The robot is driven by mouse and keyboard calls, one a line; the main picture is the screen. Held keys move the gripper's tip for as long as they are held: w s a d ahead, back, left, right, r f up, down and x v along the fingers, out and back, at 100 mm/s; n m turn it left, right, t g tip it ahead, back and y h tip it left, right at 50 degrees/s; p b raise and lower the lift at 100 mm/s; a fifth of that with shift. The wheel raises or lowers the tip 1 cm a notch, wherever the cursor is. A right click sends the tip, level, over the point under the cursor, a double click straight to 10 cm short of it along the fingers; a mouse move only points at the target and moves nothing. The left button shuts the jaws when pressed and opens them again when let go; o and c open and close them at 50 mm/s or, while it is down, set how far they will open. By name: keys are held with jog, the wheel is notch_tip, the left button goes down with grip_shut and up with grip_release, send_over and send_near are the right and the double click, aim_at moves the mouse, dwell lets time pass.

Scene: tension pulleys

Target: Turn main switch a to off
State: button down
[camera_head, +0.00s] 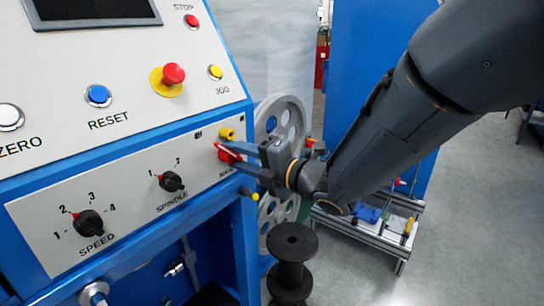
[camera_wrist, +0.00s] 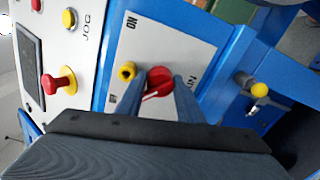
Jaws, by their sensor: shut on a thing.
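Main switch a is a red rotary knob (camera_head: 229,155) on the right end of the console's lower panel, partly covered by my gripper. In the wrist view, the red knob (camera_wrist: 160,78) sits between the two blue-grey fingers, with a white line toward its lower left. My gripper (camera_wrist: 161,84) is shut on the knob, one finger on each side. In the head view my gripper (camera_head: 234,152) reaches in from the right.
A yellow knob (camera_head: 227,134) sits close beside the switch. The spindle (camera_head: 172,181) and speed (camera_head: 88,223) dials are left of it. A yellow-tipped lever (camera_wrist: 258,90) juts from the blue frame. A grey pulley wheel (camera_head: 280,118) and black spool (camera_head: 292,262) stand nearby.

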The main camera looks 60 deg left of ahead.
aim_at(239, 156)
jog(key=shift+s+a+r, duration=0.1)
jog(key=shift+s+r, duration=0.05)
jog(key=shift+s, duration=0.05)
jog(key=c, duration=1.2)
grip_release()
jog(key=shift+a, duration=0.1)
jog(key=shift+w, duration=0.1)
jog(key=shift+w+d, duration=0.1)
jog(key=shift+d, duration=0.25)
jog(key=v, duration=0.5)
jog(key=shift+w+d+b, duration=0.2)
jog(key=shift+d+b, duration=0.1)
jog(key=shift+b, duration=0.1)
jog(key=shift+v, duration=0.85)
jog(key=shift+s+f, duration=0.15)
jog(key=shift+f, duration=0.05)
